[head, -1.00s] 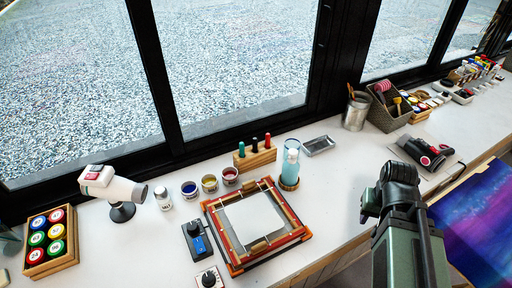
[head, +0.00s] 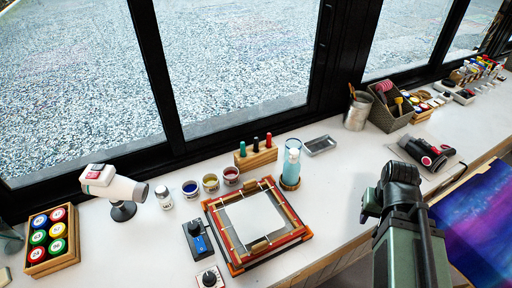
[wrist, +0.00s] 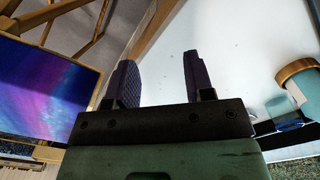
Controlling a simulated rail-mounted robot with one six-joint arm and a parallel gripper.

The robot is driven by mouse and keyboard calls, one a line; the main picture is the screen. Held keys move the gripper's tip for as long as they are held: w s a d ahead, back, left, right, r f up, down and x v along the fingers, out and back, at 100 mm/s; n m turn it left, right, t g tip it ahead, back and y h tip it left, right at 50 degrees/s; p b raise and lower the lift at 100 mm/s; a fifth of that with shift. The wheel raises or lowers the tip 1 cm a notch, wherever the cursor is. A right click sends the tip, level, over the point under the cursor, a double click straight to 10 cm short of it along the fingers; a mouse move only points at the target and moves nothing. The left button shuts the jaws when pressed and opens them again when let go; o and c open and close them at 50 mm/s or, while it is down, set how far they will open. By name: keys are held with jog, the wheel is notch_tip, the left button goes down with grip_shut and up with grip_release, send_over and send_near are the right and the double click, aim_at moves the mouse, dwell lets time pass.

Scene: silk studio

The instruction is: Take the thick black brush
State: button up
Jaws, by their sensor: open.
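A wooden stand (head: 258,159) on the white counter holds three thick upright pieces: teal, black and red. The middle one, with a black top (head: 255,145), is the likely thick black brush; its lower part is hidden in the stand. My gripper (wrist: 157,60) is open and empty in the wrist view, with white counter surface beyond its fingers. In the head view my arm is at the right, at the counter's front edge, well apart from the stand, and the fingers are hidden.
A light blue bottle (head: 291,164) on a round wooden base stands right of the stand. A metal can (head: 357,111) and woven basket (head: 388,112) stand at the back right.

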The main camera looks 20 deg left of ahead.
jog(key=w+a+r+n+h+p, duration=0.1)
jog(key=w+a+r+n+p, duration=0.2)
jog(key=w+a+n, duration=0.65)
notch_tip(320, 180, up, 8)
jog(key=n+y+p, duration=0.1)
jog(key=n+p, duration=0.7)
jog(key=n, duration=1.3)
send_over(256, 138)
jog(key=shift+m, duration=0.25)
notch_tip(256, 138, down, 6)
jog(key=b, duration=0.6)
jog(key=shift+f, duration=0.2)
jog(key=shift+r, duration=0.1)
